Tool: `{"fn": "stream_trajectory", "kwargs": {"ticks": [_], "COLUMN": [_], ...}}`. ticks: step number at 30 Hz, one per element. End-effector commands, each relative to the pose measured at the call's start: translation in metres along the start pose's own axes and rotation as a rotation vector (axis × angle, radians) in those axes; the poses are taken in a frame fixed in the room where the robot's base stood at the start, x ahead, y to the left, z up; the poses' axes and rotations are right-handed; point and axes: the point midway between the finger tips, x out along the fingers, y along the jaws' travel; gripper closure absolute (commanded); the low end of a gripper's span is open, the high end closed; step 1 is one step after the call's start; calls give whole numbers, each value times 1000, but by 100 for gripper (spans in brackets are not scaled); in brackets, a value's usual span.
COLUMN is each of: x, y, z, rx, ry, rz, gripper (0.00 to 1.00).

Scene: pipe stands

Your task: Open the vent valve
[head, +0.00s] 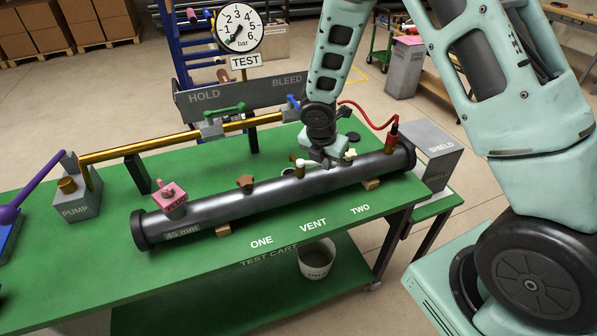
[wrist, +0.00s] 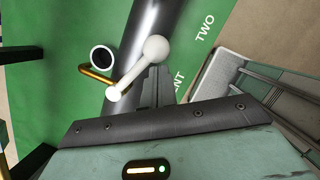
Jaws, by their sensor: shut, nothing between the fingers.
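The vent valve has a white lever (wrist: 132,74) with a large ball at one end, seen close up in the wrist view. Its other end meets a bent brass piece (wrist: 98,77). In the head view a white ball of the lever (head: 300,163) shows above the dark pipe (head: 240,203), behind the VENT label. My gripper (wrist: 157,72) is shut and empty, its fingertips just beside the ball; I cannot tell whether they touch it. In the head view my gripper (head: 328,164) is low over the pipe and hides part of the valve.
A pressure gauge (head: 239,28) stands behind the green table (head: 190,262). A brown knob (head: 245,182) and a pink fitting (head: 171,198) sit on the pipe to the left. A red hose (head: 357,106) and a grey SHIELD box (head: 430,150) are at the right. The table's front strip is clear.

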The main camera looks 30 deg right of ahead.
Motion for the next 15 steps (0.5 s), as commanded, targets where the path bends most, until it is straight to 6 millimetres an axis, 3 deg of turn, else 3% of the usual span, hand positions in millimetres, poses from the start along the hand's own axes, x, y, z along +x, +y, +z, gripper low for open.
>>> {"fn": "stream_trajectory", "kwargs": {"ticks": [10,15], "x": [5,6], "y": [4,7], "z": [18,23], "rx": [-246,-251], "ry": [0,0], "rz": [74,77], "gripper": [100,100]}}
